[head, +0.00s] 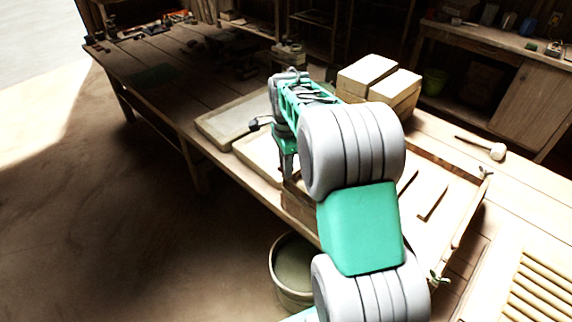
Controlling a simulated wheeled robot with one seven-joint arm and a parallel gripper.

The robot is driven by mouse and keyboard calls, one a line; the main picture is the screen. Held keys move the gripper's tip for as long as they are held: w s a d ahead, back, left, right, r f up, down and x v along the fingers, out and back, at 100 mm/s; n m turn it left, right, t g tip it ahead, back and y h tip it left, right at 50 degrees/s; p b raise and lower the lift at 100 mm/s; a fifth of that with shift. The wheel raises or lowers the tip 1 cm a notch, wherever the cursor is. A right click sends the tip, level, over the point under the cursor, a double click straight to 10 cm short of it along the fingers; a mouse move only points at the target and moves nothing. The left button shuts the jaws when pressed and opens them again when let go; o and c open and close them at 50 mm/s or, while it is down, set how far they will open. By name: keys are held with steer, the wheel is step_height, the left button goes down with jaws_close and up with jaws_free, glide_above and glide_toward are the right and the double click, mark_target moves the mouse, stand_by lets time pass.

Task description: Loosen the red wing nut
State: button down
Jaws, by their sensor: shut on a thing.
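A wooden press frame (455,222) lies on the bench, with pale strips inside it. My arm covers much of its left part. My gripper (288,174) points down at the frame's far left corner, its fingers close together. The red wing nut does not show; it appears to be hidden between my fingers at that corner. A small greenish wing nut (438,279) sits at the frame's near corner, and another small pale fitting (486,171) at its right corner.
Two pale blocks (380,78) stand behind my forearm. A shallow tray (222,122) lies left of my gripper. A white-headed mallet (497,151) lies at the right. A bucket (291,280) stands below the bench edge. A slatted rack (540,290) is at lower right.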

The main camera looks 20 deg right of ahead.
steer(key=n, duration=0.6)
steer(key=shift+r+n+p, duration=0.1)
steer(key=shift+n+p, duration=0.2)
steer(key=shift+p, duration=0.1)
steer(key=n, duration=0.5)
steer(key=shift+w+n, duration=0.1)
steer(key=shift+n, duration=0.2)
steer(key=c, duration=1.4)
jaws_free()
steer(key=shift+o, duration=0.2)
step_height(320, 180, up, 7)
steer(key=shift+f, duration=0.1)
steer(key=shift+r, duration=0.45)
steer(key=shift+a, duration=0.1)
